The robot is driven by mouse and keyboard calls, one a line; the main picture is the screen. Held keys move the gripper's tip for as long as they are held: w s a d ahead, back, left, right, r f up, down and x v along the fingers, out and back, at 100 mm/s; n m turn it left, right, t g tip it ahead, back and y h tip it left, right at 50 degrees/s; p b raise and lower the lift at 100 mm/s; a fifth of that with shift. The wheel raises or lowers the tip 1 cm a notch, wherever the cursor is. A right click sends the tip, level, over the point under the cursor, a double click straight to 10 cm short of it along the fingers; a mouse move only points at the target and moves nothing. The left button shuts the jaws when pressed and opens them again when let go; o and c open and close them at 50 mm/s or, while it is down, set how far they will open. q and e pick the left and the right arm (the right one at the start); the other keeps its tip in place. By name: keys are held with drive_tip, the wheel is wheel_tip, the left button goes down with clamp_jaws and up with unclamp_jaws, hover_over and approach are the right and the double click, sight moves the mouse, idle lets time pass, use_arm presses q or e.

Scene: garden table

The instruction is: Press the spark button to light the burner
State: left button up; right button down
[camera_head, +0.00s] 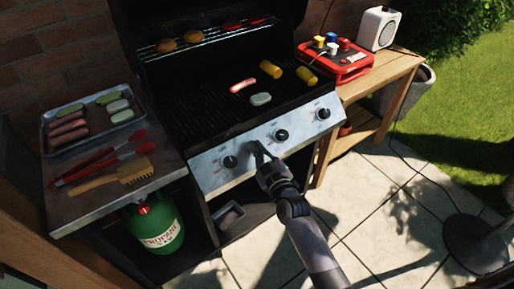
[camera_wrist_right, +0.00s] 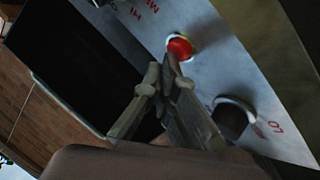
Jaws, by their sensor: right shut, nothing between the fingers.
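The red spark button (camera_wrist_right: 180,48) sits in a pale ring on the grill's silver control panel (camera_wrist_right: 265,100) in the right wrist view. My right gripper (camera_wrist_right: 170,68) is shut and empty, its fingertips at the lower left edge of the button; I cannot tell whether they touch it. In the head view the right gripper (camera_head: 260,150) is at the panel between the left knob (camera_head: 230,161) and the middle knob (camera_head: 281,135), and it hides the button. My left gripper is not in view.
Food lies on the grill grate (camera_head: 200,105). A red caddy (camera_head: 340,68) stands on the wooden side table at right.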

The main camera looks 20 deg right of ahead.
drive_tip(key=shift+w+a+f, duration=0.1)
drive_tip(key=shift+w+f, duration=0.05)
drive_tip(key=shift+f, duration=0.1)
idle(0.3)
drive_tip(key=shift+s+r+p, duration=0.3)
drive_tip(key=shift+r+p, duration=0.05)
drive_tip(key=shift+p, duration=0.2)
drive_tip(key=shift+s+d+r+p, duration=0.15)
drive_tip(key=shift+d+r+p, duration=0.05)
drive_tip(key=shift+r+p, duration=0.2)
drive_tip(key=s+r+p, duration=0.1)
drive_tip(key=s+p, duration=0.1)
drive_tip(key=s+d+r+p, duration=0.1)
drive_tip(key=r+p, duration=0.1)
drive_tip(key=p, duration=0.1)
drive_tip(key=shift+s+d+r, duration=0.15)
drive_tip(key=shift+s+r, duration=0.1)
drive_tip(key=shift+s, duration=0.1)
